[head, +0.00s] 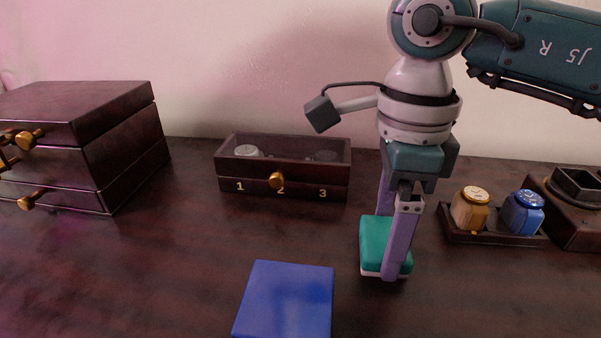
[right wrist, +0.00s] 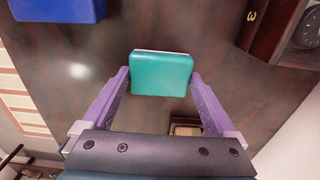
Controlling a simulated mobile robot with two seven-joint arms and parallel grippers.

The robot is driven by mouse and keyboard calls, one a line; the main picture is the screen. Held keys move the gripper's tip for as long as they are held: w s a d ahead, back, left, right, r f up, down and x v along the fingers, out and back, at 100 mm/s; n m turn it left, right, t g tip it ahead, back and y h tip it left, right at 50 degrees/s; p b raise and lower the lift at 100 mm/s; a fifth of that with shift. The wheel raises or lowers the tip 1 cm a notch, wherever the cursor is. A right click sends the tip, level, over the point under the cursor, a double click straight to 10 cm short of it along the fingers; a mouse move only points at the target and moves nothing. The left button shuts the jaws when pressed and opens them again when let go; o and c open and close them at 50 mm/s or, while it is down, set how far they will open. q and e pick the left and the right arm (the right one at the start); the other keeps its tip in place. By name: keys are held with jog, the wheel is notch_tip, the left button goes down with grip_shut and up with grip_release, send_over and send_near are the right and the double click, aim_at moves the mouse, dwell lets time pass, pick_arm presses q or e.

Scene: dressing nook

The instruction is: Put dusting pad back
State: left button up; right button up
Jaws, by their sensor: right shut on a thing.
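The dusting pad, a teal block (head: 374,241) with a white underside, is between the purple fingers of my right gripper (head: 389,246). The gripper points down and is shut on the pad's two sides. The right wrist view shows the teal pad (right wrist: 161,74) with a finger against each side. The pad is at or just above the dark tabletop; I cannot tell whether it touches. The far finger is partly hidden behind the pad. My left gripper is not in view.
A blue flat block (head: 287,300) lies at front centre. Behind is an open drawer (head: 232,187) numbered 1 to 3, holding small round items. A dark chest (head: 125,150) stands left. A tray (head: 490,239) with amber and blue bottles stands right, beside a dark stand (head: 577,232).

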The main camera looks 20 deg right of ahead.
aim_at(387, 236)
jog(key=shift+f, duration=0.2)
jog(key=o, duration=0.9)
jog(key=shift+r, duration=0.1)
jog(key=shift+o, duration=0.2)
jog(key=shift+r, duration=0.45)
notch_tip(387, 236, up, 12)
jog(key=p, duration=0.1)
jog(key=shift+f, duration=0.25)
